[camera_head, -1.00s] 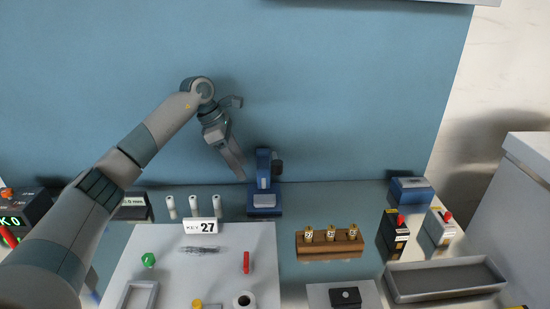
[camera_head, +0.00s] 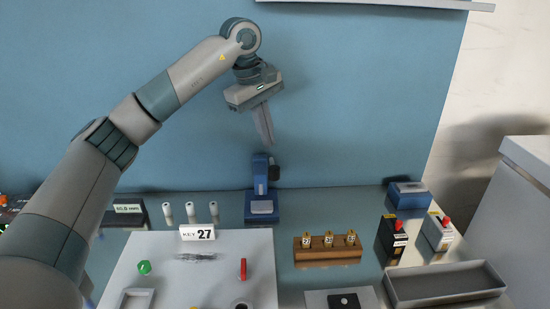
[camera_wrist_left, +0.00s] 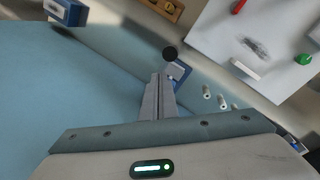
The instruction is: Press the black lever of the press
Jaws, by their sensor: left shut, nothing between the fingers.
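The blue press (camera_head: 260,193) stands at the back of the table against the blue wall panel, with a pale plate on its base. Its black lever (camera_head: 274,172) shows as a small dark part at its upper right side. My left gripper (camera_head: 270,145) is shut and empty, fingers pointing down, above the press in the head view and apart from it. In the left wrist view, the lever's round black end (camera_wrist_left: 169,53) lies just beyond my closed fingertips (camera_wrist_left: 158,76), which partly cover the blue press (camera_wrist_left: 181,71). The exact gap is hard to judge.
A wooden block with brass pieces (camera_head: 327,252), dark boxes and a grey tray (camera_head: 445,288) are to the right.

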